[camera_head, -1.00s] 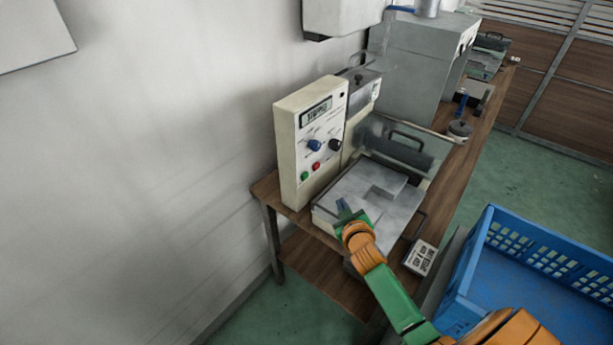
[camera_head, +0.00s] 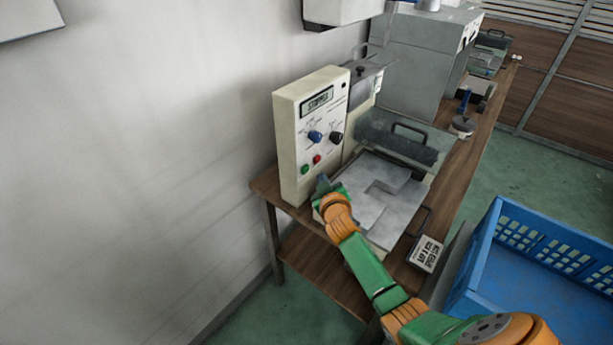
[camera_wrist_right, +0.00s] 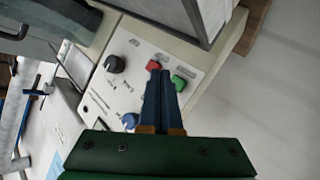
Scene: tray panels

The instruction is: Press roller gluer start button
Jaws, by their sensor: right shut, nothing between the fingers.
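The roller gluer's cream control box (camera_head: 311,130) stands on the bench against the wall. Its front has a small display (camera_head: 317,102), a blue knob (camera_head: 315,136), a black knob (camera_head: 337,138), a green button (camera_head: 305,169) and a red button (camera_head: 317,158). My right gripper (camera_head: 322,184) is shut and empty, just in front of the box's lower part, below the buttons. In the right wrist view its fingertips (camera_wrist_right: 161,75) point at the panel between the red button (camera_wrist_right: 153,66) and the green button (camera_wrist_right: 179,83). I cannot tell whether they touch. My left gripper is not in view.
A small labelled box (camera_head: 426,254) sits at the bench's front edge. A blue crate (camera_head: 530,262) stands at the right. Bare wall is on the left.

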